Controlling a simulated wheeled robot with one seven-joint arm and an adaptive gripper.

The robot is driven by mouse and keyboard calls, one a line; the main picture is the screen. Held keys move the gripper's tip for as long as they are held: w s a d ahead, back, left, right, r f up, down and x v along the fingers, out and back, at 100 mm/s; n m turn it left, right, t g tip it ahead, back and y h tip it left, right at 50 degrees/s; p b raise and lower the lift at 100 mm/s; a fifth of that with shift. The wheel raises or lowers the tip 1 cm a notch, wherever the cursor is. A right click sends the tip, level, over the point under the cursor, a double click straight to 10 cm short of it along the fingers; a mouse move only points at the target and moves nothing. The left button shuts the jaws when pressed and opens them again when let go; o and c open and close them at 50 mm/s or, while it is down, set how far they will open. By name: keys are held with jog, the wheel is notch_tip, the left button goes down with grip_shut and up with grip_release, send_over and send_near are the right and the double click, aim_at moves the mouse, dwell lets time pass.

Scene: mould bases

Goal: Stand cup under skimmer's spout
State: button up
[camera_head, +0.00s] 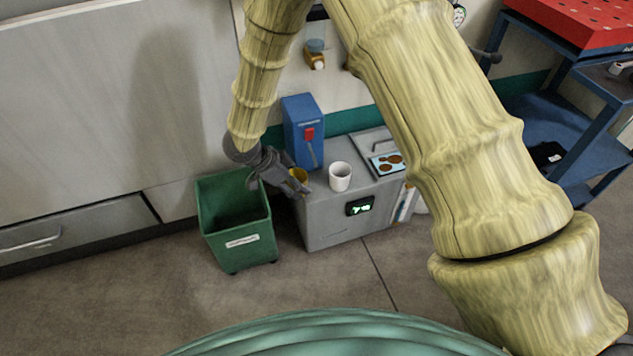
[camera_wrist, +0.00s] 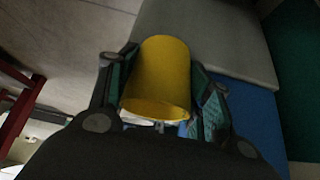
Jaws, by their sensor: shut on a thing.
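A yellow cup (camera_head: 299,175) is between the fingers of my gripper (camera_head: 284,183). In the wrist view the yellow cup (camera_wrist: 158,72) fills the space between both finger pads of my gripper (camera_wrist: 160,88). The blue unit (camera_head: 302,116), which looks like the skimmer, stands on the back left of a grey cabinet. It has a red part and a grey spout-like piece (camera_head: 313,153) on its front. The cup is in front of the unit, left of that piece, at the cabinet top's left edge. I cannot tell whether the cup touches the cabinet.
A white cup (camera_head: 340,176) stands on the grey cabinet (camera_head: 335,220), right of my gripper. A panel with brown discs (camera_head: 387,162) lies farther right. A green bin (camera_head: 235,225) stands on the floor left of the cabinet. A blue cart (camera_head: 545,120) is at far right.

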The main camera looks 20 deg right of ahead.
jog(key=d+b, duration=0.2)
jog(key=d, duration=0.4)
jog(key=shift+f, duration=0.1)
jog(key=shift+f+b, duration=0.25)
jog(key=shift+b, duration=0.15)
jog(key=shift+w, duration=0.1)
jog(key=o, duration=0.9)
jog(key=shift+c, duration=0.2)
jog(key=p+v, duration=0.5)
jog(key=v, duration=0.7)
jog(key=shift+p, duration=0.35)
